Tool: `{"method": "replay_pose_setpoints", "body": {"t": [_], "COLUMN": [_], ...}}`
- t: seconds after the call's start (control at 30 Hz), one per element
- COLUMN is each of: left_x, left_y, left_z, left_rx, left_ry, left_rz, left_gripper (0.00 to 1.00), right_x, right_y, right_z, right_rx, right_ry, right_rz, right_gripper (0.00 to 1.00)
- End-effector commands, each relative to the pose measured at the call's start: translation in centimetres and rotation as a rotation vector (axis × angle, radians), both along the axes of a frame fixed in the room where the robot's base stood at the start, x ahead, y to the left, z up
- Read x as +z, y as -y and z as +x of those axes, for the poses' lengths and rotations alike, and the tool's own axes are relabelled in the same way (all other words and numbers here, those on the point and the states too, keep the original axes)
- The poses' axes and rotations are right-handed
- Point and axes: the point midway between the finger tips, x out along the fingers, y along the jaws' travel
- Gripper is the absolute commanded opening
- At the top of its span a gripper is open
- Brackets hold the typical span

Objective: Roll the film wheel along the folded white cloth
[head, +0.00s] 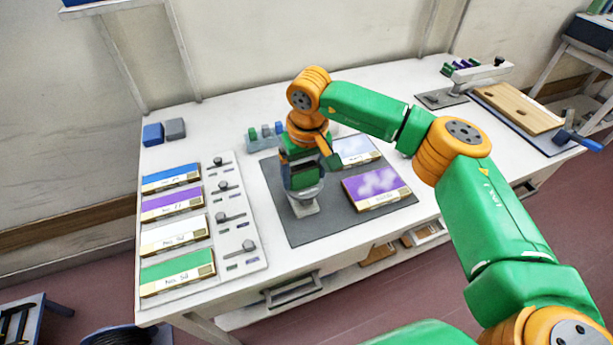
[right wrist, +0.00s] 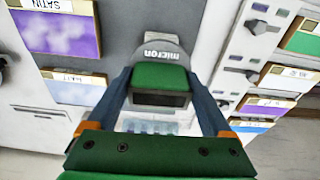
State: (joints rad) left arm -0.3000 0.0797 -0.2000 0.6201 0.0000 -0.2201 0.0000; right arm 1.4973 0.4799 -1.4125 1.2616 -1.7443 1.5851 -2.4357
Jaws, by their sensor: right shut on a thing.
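My right gripper (head: 303,178) points down over the dark grey mat (head: 290,228). In the right wrist view, the two fingers of my right gripper (right wrist: 160,84) are shut on a green-topped block with a rounded grey part marked "micron", which I take to be the film wheel (right wrist: 160,48). In the head view the grey lower part of the wheel (head: 304,206) shows below the gripper, at or close above the mat; I cannot tell if it touches. I cannot pick out the folded white cloth in either view. My left gripper is not in view.
A purple clouded panel (head: 377,188) and a pale panel (head: 355,150) lie right of the gripper. A board with several coloured panels (head: 180,205) lies at left. Blue and grey blocks (head: 164,132) stand behind it. A wooden board (head: 518,108) lies at far right.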

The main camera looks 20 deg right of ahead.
Motion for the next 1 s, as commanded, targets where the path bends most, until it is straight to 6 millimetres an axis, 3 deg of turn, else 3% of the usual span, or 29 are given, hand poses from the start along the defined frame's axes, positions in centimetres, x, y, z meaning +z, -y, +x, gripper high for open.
{"method": "replay_pose_setpoints", "body": {"t": [1.0], "left_x": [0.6], "left_y": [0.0], "left_z": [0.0], "left_rx": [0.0], "left_ry": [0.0], "left_rz": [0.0], "left_gripper": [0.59], "right_x": [0.0], "right_y": [-0.1], "right_z": [3.8], "right_rx": [-0.002], "right_ry": [0.0], "right_rz": [-0.001], "right_gripper": [0.08]}}
